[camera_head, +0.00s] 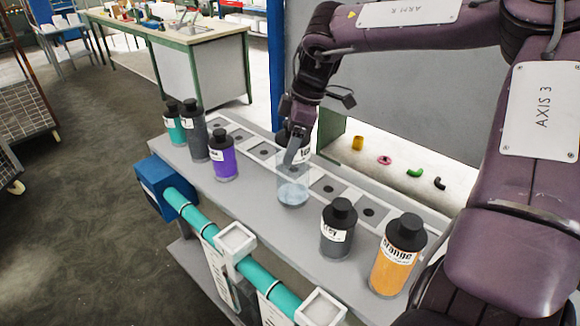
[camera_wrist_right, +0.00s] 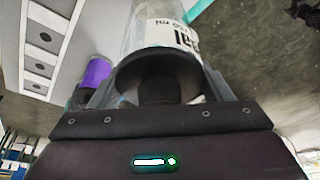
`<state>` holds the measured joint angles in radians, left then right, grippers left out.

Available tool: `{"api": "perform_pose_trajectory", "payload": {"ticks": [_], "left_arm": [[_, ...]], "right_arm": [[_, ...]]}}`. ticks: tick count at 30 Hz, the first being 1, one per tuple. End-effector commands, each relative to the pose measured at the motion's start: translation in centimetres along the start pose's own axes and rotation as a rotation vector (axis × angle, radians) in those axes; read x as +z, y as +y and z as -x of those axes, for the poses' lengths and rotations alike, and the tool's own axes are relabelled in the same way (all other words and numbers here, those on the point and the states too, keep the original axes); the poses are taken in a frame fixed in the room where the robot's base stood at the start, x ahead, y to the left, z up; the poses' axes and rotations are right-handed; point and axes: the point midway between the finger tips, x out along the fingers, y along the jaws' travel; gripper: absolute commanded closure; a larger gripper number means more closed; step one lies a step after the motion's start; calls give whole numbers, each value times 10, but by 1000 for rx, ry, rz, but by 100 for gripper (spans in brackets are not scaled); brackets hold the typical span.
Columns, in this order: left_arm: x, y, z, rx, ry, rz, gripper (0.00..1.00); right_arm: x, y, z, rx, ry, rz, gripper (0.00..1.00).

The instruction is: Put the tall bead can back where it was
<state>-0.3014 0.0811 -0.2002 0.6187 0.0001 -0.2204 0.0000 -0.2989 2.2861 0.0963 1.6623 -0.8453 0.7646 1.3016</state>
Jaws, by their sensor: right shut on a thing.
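My right gripper (camera_head: 297,140) is shut on a clear can (camera_head: 294,190) with a dark top and a white label. In the right wrist view, the jaws (camera_wrist_right: 155,95) close around its dark neck, and the clear can (camera_wrist_right: 142,25) shows beyond, its label partly cut off. In the head view its base overlaps the bench top just in front of the pale slotted strip (camera_head: 354,194); I cannot tell whether it touches. Empty square slots show in the strip on both sides of the can. My left gripper is not in the head view.
On the bench (camera_head: 262,205), teal (camera_head: 174,130), dark grey (camera_head: 196,143) and purple (camera_head: 222,165) cans stand left. A grey can (camera_head: 337,242) and an orange can (camera_head: 393,272) stand right. A teal pipe (camera_head: 195,213) runs along the front. Small coloured parts lie behind.

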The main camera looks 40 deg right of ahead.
Motion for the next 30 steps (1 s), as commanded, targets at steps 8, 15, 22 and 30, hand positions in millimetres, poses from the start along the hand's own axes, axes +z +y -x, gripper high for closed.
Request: {"api": "perform_pose_trajectory", "payload": {"ticks": [8, 15, 22, 30], "left_arm": [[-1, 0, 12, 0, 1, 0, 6], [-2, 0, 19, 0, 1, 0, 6], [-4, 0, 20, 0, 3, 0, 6], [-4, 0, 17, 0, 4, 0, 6]], "right_arm": [[12, 0, -42, -1, 0, 0, 78], [21, 0, -68, -3, -2, 0, 78], [24, 1, -81, 2, 2, 2, 78], [26, 0, -84, 1, 1, 1, 27]]}}
